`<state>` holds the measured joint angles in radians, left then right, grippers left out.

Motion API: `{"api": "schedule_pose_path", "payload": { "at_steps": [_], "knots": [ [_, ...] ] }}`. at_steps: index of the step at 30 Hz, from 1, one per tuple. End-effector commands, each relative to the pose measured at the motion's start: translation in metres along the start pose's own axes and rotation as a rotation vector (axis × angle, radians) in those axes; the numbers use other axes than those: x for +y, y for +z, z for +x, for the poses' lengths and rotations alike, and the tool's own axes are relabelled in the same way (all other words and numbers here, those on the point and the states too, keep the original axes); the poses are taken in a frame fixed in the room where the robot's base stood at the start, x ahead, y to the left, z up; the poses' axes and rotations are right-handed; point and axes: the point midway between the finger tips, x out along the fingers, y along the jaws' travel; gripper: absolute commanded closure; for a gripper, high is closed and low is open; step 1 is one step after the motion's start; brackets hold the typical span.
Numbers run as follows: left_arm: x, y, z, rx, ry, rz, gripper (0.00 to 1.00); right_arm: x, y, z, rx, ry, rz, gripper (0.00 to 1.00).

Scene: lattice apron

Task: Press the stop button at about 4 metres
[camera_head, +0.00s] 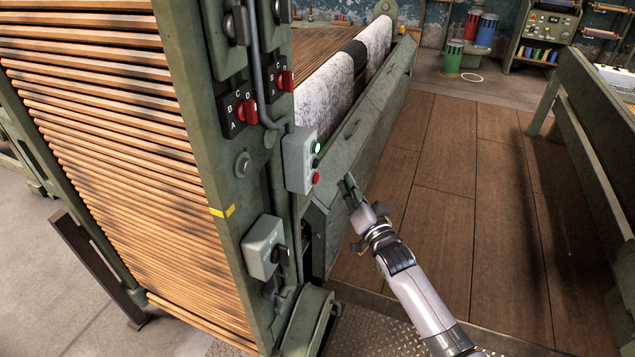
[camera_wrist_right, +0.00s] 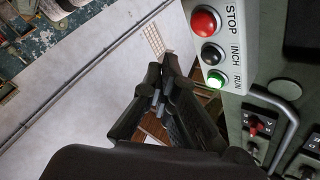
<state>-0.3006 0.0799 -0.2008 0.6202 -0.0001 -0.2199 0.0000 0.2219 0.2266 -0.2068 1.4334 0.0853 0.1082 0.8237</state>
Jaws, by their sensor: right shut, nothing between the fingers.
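The red stop button (camera_head: 315,178) is the lowest of three on a small grey control box (camera_head: 297,160) on the green machine post. A black button (camera_head: 315,163) and a lit green button (camera_head: 316,147) sit above it. In the right wrist view the red button (camera_wrist_right: 205,21) is labelled STOP, the black one (camera_wrist_right: 211,53) INCH and the glowing green one (camera_wrist_right: 217,80) RUN. My right gripper (camera_head: 349,188) is shut and empty, to the right of the box and apart from the red button. It also shows in the wrist view (camera_wrist_right: 163,78). My left gripper is not in view.
Red rotary switches (camera_head: 246,111) and a grey box with a black knob (camera_head: 264,247) are on the same post. The wooden floor (camera_head: 440,200) to the right is clear, up to another green frame (camera_head: 590,120).

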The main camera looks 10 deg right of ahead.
Motion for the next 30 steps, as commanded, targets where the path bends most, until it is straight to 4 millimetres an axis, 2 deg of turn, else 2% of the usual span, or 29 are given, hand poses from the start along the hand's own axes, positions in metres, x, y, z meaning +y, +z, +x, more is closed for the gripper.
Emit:
{"api": "schedule_pose_path", "payload": {
  "at_steps": [3, 11, 30],
  "knots": [
    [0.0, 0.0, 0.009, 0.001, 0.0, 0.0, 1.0, -0.007, 0.01, 0.012, 0.001, 0.0, 0.002, 1.0],
    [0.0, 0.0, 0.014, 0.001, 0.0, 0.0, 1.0, -0.018, 0.019, 0.026, 0.001, 0.0, 0.0, 1.0],
    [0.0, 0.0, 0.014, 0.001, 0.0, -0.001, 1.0, -0.02, 0.021, 0.028, 0.0, 0.001, -0.001, 1.0]
  ]
}}
